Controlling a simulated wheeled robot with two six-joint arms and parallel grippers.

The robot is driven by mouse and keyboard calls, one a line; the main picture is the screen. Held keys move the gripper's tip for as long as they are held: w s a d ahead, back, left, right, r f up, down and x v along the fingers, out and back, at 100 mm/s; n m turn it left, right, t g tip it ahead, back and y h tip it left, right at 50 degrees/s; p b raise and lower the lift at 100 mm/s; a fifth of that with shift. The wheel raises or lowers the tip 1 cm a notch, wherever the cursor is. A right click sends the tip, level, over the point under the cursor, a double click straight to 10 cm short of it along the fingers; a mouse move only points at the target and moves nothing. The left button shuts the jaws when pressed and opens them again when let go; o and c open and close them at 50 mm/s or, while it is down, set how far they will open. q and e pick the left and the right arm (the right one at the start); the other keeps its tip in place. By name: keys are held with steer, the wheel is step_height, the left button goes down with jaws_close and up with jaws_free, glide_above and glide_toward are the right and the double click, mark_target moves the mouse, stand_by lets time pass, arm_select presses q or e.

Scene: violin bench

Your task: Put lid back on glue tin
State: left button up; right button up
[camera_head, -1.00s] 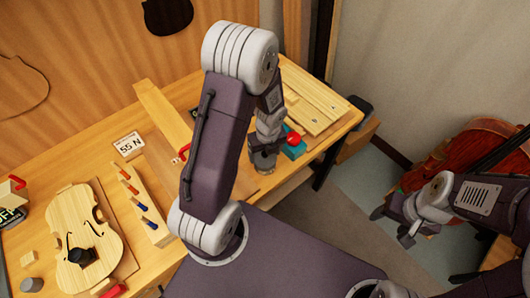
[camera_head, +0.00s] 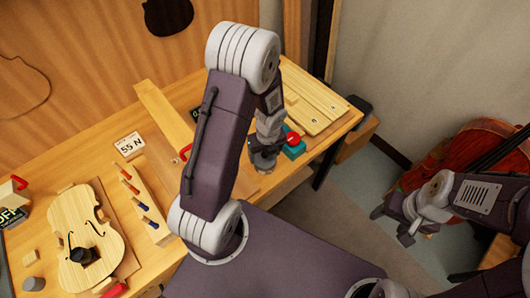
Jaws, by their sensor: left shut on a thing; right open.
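My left gripper (camera_head: 263,164) points down over the right part of the bench, near its front edge. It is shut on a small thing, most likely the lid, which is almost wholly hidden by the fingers. I cannot make out the glue tin for certain; my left arm covers the middle of the bench. A teal block with a red round top (camera_head: 293,145) stands just right of the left gripper. My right gripper (camera_head: 406,234) is open and empty, off the bench at the right, above the floor.
A violin body (camera_head: 107,232) lies at the bench's left, beside a wooden rack (camera_head: 137,187) of several colour-tipped tools. A "55 N" card (camera_head: 128,145) lies behind. Pale boards (camera_head: 318,104) lie at the far right. A red cello (camera_head: 448,158) stands on the right.

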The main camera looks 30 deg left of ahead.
stand_by(0.6)
stand_by(0.3)
arm_select(q)
steer(key=o, duration=1.4)
steer(key=shift+p, duration=0.3)
step_height(320, 180, up, 7)
steer(key=p, duration=0.8)
steer(key=shift+r, duration=0.1)
jaws_close()
